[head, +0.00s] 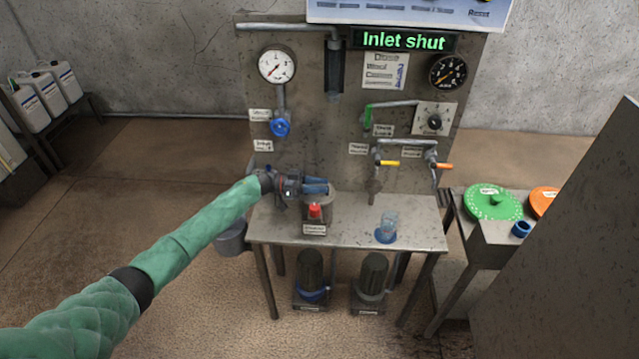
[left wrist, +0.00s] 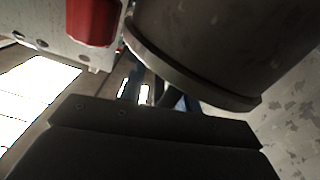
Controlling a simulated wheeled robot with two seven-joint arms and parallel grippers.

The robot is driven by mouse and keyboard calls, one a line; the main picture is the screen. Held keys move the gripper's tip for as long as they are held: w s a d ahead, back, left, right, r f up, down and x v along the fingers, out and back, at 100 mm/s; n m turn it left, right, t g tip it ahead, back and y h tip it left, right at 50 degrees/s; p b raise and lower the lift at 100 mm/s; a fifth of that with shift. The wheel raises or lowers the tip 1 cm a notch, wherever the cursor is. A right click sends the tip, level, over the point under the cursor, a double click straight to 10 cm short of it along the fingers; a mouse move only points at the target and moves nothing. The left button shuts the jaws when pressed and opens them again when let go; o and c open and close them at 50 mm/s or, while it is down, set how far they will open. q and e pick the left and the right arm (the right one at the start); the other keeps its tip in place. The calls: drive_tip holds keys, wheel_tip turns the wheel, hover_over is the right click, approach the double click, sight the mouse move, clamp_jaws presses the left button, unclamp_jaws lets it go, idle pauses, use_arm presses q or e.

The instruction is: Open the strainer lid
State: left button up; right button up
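The strainer (head: 319,215) is a grey vessel on the left part of the steel bench, with a red part (head: 315,211) on its front. My left gripper (head: 318,186) reaches in from the left at the top of the strainer, its two blue fingers pointing right with a narrow gap between them. The fingers hide much of the strainer's top, so I cannot tell how the lid sits. In the left wrist view, a dark rimmed cylinder (left wrist: 215,50) is close, with a red part (left wrist: 93,20) to its left. Whether the fingers touch anything is unclear. My right gripper is out of view.
The panel behind carries gauges (head: 277,66), a blue valve knob (head: 280,127), pipes and a lit "Inlet shut" sign (head: 404,41). A clear blue-based cup (head: 387,228) stands right on the bench (head: 350,231). A side table at right holds a green disc (head: 493,202).

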use_arm(q)
drive_tip(key=shift+d, duration=0.2)
clamp_jaws()
